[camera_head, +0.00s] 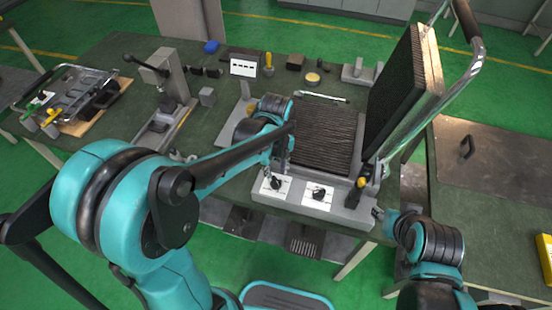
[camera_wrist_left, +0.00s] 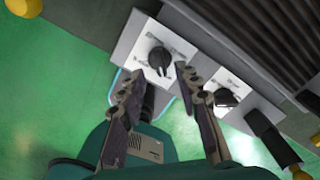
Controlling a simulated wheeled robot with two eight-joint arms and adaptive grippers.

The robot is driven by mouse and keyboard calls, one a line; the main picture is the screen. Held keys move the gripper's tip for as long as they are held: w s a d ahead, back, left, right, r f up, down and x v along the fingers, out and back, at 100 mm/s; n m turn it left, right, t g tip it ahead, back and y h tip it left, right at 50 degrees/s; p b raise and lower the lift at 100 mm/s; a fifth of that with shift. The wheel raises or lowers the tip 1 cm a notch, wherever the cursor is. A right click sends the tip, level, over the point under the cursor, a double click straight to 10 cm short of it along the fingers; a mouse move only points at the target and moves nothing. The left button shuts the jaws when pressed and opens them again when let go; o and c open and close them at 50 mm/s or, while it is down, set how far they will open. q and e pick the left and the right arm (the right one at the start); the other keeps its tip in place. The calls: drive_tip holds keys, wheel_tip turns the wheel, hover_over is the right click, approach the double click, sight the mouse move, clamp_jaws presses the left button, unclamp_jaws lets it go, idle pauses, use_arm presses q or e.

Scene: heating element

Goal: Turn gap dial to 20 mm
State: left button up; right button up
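A heating press with a ribbed lower plate (camera_head: 325,138) has two black dials on white panels along its front edge. The left dial (camera_head: 276,184) and the right dial (camera_head: 319,193) have markings too small to read, so I cannot tell which sets the gap. In the left wrist view the left dial (camera_wrist_left: 160,58) lies just beyond the open fingertips of my left gripper (camera_wrist_left: 157,80), with no contact visible. The other dial (camera_wrist_left: 225,97) is beyond the right finger. My right gripper (camera_head: 380,213) is near the press's front right corner, its fingers too small to judge.
The ribbed upper plate (camera_head: 402,85) stands raised, with a bent metal handle (camera_head: 440,100) at its right. A yellow-handled tool (camera_head: 268,62), a yellow round tin (camera_head: 313,78) and a black lever device (camera_head: 160,75) are on the green table behind. A brown board (camera_head: 495,165) lies at right.

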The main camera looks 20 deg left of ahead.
sight(276, 180)
use_arm(q)
wheel_tip(276, 180, up, 8)
drive_tip(key=shift+f, duration=0.2)
idle(0.4)
drive_tip(key=s+a+n+t, duration=0.2)
drive_tip(key=s+n, duration=0.3)
drive_tip(key=n, duration=0.8)
drive_tip(key=s+a+n+t, duration=0.2)
drive_tip(key=s+n+t, duration=0.3)
drive_tip(key=n, duration=0.9)
drive_tip(key=shift+s+a+r+n, duration=0.15)
drive_tip(key=shift+s+a+n, duration=0.15)
drive_tip(key=shift+a, duration=0.05)
